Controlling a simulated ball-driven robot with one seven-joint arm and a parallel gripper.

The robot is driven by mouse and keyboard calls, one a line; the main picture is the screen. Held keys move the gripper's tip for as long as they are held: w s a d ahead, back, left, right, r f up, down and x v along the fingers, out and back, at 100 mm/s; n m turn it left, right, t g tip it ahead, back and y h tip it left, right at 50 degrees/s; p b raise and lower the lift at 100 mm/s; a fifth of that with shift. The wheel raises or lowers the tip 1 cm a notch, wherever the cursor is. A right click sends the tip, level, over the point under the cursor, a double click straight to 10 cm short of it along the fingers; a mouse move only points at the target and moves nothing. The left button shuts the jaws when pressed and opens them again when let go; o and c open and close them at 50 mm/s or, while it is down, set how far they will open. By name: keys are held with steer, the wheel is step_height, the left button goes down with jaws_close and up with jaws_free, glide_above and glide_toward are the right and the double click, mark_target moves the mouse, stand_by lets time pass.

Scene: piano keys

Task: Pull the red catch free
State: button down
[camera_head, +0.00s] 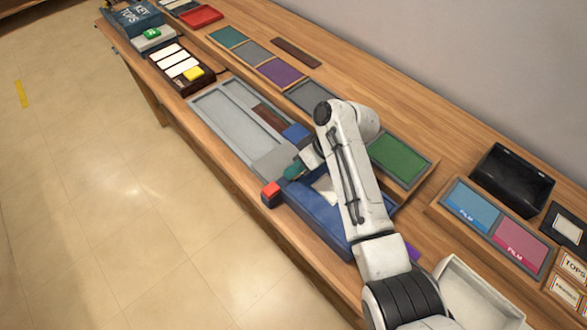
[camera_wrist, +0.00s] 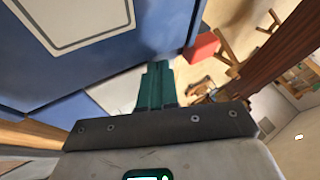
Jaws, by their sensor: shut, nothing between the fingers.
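The red catch (camera_head: 270,187) is a small red block at the front left corner of the blue case (camera_head: 318,212). In the wrist view the red catch (camera_wrist: 202,47) sits at the end of the blue case (camera_wrist: 110,60), up and to the right of my fingertips. My gripper (camera_head: 292,171) is close behind the catch in the head view, apart from it. In the wrist view the teal fingers of my gripper (camera_wrist: 157,68) are together with nothing between them. My arm hides part of the case.
A grey tray (camera_head: 226,120) lies left of the case. A green panel (camera_head: 398,160), a black box (camera_head: 512,181) and framed film panels (camera_head: 472,207) stand right of my arm. Open floor (camera_head: 130,200) lies in front of the bench.

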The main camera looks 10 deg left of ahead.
steer(key=b+v, duration=0.1)
steer(key=v, duration=0.9)
steer(key=shift+w+d, duration=0.2)
steer(key=shift+w, duration=0.05)
